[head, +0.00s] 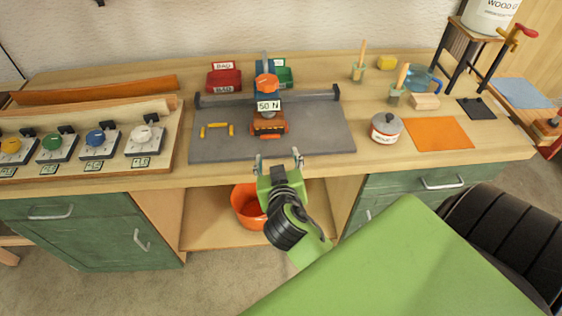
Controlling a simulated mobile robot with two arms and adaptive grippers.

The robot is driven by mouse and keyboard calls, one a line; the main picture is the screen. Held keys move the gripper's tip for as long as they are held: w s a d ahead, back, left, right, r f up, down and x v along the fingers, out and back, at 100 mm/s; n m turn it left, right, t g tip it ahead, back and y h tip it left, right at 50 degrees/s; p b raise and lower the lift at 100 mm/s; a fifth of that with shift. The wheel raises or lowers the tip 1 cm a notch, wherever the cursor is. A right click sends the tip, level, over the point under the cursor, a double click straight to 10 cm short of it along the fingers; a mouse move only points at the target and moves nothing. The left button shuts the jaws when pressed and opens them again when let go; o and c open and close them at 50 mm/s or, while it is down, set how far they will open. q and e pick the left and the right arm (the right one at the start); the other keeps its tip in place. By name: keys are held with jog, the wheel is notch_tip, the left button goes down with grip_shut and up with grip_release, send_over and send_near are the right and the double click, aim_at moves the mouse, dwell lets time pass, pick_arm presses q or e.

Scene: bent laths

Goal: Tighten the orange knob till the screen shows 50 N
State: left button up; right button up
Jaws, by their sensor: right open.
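The orange knob (266,83) sits on top of a small upright fixture towards the back of the dark grey mat (320,130). The white screen (268,105) below it reads 50 N. An orange block (268,124) stands under the screen. My right gripper (279,158) is open and empty, at the front edge of the workbench, in front of the fixture and apart from the knob. My left gripper is not in view.
Dial units with yellow, green, blue and white knobs (145,134) stand at left. Red (224,80) and green (285,76) bins sit behind the mat. An orange bucket (246,208) stands below.

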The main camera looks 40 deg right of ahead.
jog(key=s+a+f+n+g+y, duration=0.2)
jog(key=s+f, duration=0.2)
jog(key=f, duration=0.6)
jog(key=shift+s+g, duration=0.4)
jog(key=s+a+f+n+g+y, duration=0.2)
jog(key=s+f, duration=0.3)
jog(key=f, duration=0.8)
jog(key=s+a+f+n+g+y, duration=0.1)
jog(key=s+a+f+n+g, duration=0.2)
jog(key=f, duration=1)
jog(key=s+f+g, duration=0.1)
jog(key=s+f, duration=0.4)
jog(key=s, duration=0.4)
jog(key=s+f+g+y, duration=0.1)
jog(key=s+f, duration=0.5)
jog(key=s, duration=0.3)
jog(key=s+d+f+g, duration=0.1)
jog(key=s+f, duration=0.5)
jog(key=s, duration=0.3)
jog(key=shift+s+y, duration=0.25)
jog(key=shift+y, duration=0.15)
